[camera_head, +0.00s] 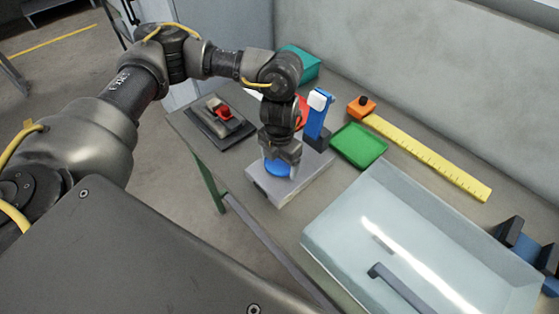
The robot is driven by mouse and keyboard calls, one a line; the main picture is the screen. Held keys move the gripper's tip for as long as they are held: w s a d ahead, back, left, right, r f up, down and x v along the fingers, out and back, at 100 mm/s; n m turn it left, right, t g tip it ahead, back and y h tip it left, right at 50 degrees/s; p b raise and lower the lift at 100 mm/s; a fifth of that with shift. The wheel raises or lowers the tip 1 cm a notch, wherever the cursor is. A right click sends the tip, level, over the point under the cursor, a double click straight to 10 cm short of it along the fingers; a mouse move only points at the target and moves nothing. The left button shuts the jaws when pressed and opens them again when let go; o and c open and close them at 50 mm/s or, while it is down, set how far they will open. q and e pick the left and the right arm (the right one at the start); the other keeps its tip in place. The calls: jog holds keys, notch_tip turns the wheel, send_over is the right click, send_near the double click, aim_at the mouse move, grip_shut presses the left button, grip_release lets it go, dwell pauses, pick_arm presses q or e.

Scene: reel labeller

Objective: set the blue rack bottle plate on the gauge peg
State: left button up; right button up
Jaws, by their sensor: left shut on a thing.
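My left gripper (281,164) points down at the middle of the table, over a light grey block (304,187). It is shut on a round blue plate (276,169), which is low over or on the block; I cannot tell if it touches. The fingers hide part of the plate. A pale upright piece beside the fingers may be the gauge peg, but I cannot tell. The blue rack (545,258) seems to be the blue piece with dark uprights at the right edge, partly cut off. My right gripper is not in view.
Behind the gripper stands a blue post (317,120) with a white top. A green tray (358,145), yellow ruler (430,158) and orange block (361,107) lie to the right. A large clear bin (345,222) fills the front right. A dark plate (236,135) with a red part lies left.

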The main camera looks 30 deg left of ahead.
aim_at(279, 162)
pick_arm(q)
jog(key=shift+f+b, duration=0.4)
jog(key=shift+f, duration=0.15)
jog(key=o, duration=0.7)
jog(key=shift+o, duration=0.2)
notch_tip(279, 162, up, 11)
jog(key=p, duration=1)
